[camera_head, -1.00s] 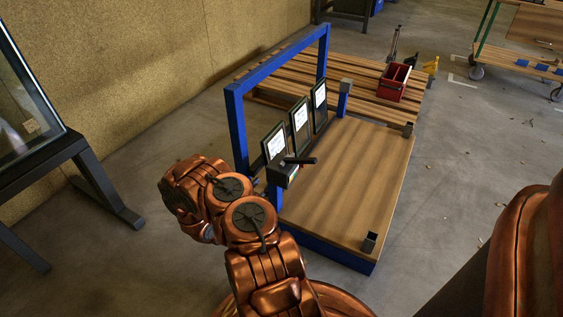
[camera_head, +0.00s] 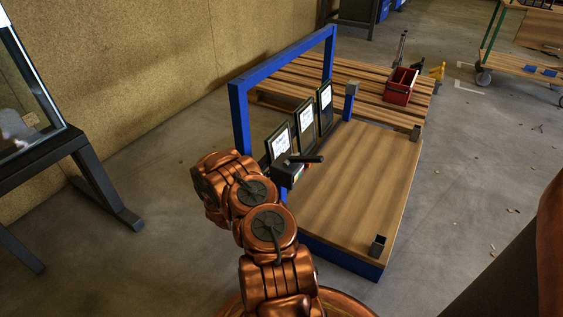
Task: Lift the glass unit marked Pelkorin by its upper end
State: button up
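Three dark-framed glass units with white labels stand in a row in the blue frame of a cart: the near one (camera_head: 279,143), the middle one (camera_head: 305,118) and the far one (camera_head: 325,97). The labels are too small to read, so I cannot tell which one is marked Pelkorin. My gripper (camera_head: 304,160) is at the near unit, in front of its lower part in the picture. A dark finger points right over the cart deck. I cannot tell whether it touches the unit or whether it is open or shut.
The cart's wooden deck (camera_head: 360,185) is bare, with short corner posts. The blue frame's top bar (camera_head: 285,57) runs above the units. Behind are a wooden pallet (camera_head: 362,88) and a red toolbox (camera_head: 400,86). A dark stand (camera_head: 95,180) with a glass pane is at left.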

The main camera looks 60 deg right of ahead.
jog(key=shift+d, duration=0.2)
jog(key=shift+r, duration=0.1)
jog(key=shift+c, duration=0.4)
grip_shut()
